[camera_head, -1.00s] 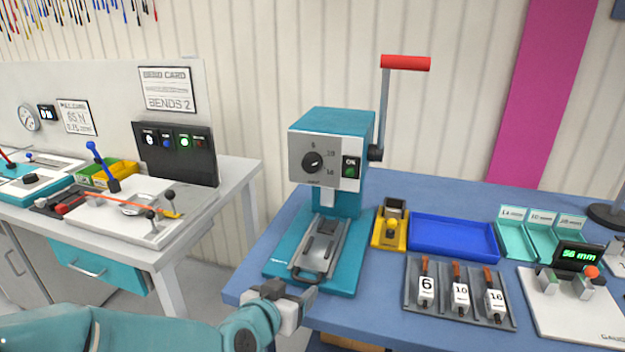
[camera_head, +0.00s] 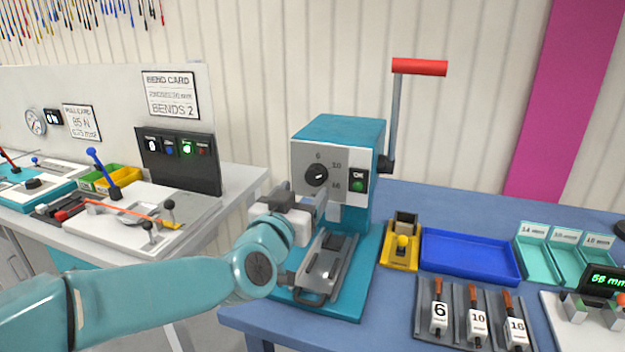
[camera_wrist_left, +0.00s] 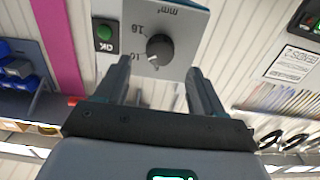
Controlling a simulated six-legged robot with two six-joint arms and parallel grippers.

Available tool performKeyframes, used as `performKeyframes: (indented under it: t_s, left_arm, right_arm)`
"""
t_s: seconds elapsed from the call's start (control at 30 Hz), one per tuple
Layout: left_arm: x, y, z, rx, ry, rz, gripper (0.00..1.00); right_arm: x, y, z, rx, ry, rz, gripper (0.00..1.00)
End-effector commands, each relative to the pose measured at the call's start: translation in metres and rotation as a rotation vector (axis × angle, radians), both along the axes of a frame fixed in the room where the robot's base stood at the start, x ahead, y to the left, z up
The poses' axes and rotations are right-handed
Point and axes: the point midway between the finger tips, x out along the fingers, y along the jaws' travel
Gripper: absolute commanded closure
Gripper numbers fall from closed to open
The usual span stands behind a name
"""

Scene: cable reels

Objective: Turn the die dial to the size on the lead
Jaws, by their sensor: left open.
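The die dial (camera_head: 317,175) is a round black knob on the grey front plate of a teal press (camera_head: 342,133). Numbers stand around it. In the left wrist view the dial (camera_wrist_left: 159,50) shows upside down, with 16 and 10 at its left and its white mark pointing down. My left gripper (camera_head: 318,200) is open, just below and in front of the dial. In the left wrist view its two fingers (camera_wrist_left: 159,75) lie either side of the dial, apart from it, and nothing is between them. I cannot pick out the lead. My right gripper is not in view.
The press has a red-handled lever (camera_head: 420,67) and a green OK light (camera_head: 358,186). To its right are a yellow block (camera_head: 399,258), a blue tray (camera_head: 470,257), a rack of pieces tagged 6, 10 and 16 (camera_head: 447,325), and teal bins (camera_head: 540,262).

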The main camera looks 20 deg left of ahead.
Motion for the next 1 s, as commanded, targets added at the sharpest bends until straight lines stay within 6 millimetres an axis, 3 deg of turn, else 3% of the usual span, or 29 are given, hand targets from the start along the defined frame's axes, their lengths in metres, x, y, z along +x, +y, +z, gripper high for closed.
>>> performKeyframes:
  t_s: [0.1, 0.3, 0.67, 0.87, 1.0]
  left_arm:
    - [0.027, -0.001, 0.0, 0.001, 0.002, 0.001, 0.31]
    - [0.054, -0.001, 0.0, 0.0, 0.002, 0.0, 0.31]
    - [0.062, -0.001, -0.001, 0.0, 0.001, 0.0, 0.31]
    - [0.062, -0.001, 0.0, 0.0, 0.001, 0.0, 0.87]
    - [0.062, -0.001, -0.001, -0.001, 0.001, 0.0, 0.87]
  right_arm:
    - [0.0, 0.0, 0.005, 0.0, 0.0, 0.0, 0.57]
    - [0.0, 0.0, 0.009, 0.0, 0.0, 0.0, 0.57]
    - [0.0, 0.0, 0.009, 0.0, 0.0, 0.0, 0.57]
    - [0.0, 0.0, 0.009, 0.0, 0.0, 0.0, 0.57]
    - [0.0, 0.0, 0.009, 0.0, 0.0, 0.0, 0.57]
